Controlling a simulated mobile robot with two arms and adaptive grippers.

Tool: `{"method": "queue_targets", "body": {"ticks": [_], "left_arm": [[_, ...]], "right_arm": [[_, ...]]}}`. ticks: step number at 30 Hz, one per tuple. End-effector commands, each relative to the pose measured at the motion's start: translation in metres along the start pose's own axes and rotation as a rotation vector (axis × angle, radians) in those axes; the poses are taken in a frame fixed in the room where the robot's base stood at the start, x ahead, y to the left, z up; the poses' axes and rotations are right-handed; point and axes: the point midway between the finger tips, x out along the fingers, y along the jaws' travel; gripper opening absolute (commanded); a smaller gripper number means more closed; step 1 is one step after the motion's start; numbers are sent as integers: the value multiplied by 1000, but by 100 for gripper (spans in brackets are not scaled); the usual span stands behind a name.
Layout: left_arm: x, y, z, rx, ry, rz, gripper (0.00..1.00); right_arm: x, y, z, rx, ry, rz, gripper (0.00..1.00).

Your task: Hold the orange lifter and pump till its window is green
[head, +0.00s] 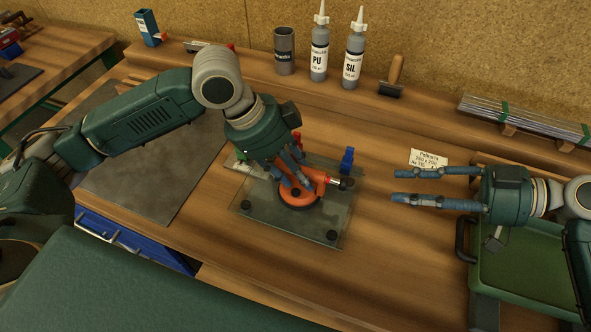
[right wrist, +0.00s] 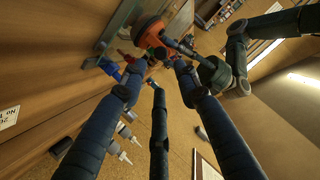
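The orange lifter (head: 297,195) sits flat on a glass pane (head: 268,213) on the workbench, its body pointing right to a dark pump end with a red ring (head: 343,184). I cannot make out the colour of its window. My left gripper (head: 293,180) reaches down from above, with its fingers closed around the lifter's handle and partly hiding it. My right gripper (head: 394,187) is right of the lifter, apart from it, fingers spread and empty, pointing left at the pump end. In the right wrist view the orange lifter (right wrist: 150,30) shows beyond the fingers.
A blue block (head: 347,160) stands just behind the pane. A label (head: 430,158) lies behind my right gripper. A green tray (head: 520,268) is at right; a grey mat (head: 160,165) at left.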

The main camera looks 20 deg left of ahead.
Motion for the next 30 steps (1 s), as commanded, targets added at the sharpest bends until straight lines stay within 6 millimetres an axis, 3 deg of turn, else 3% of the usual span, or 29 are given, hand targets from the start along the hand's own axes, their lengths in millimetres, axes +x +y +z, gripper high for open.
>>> {"method": "queue_targets", "body": {"ticks": [1, 4, 6, 11, 30], "left_arm": [[0, 0, 0, 0, 0, 0, 21], [0, 0, 0, 0, 0, 0, 1], [0, 0, 0, 0, 0, -1, 0], [0, 0, 0, 0, 0, -1, 0], [-1, -1, 0, 0, 0, -2, 0]], "right_arm": [[0, 0, 0, 0, 0, 0, 31], [0, 0, 0, 0, 0, 0, 31], [0, 0, 0, 0, 0, 0, 29], [0, 0, 0, 0, 0, 0, 0], [0, 0, 0, 0, 0, 0, 0]]}}
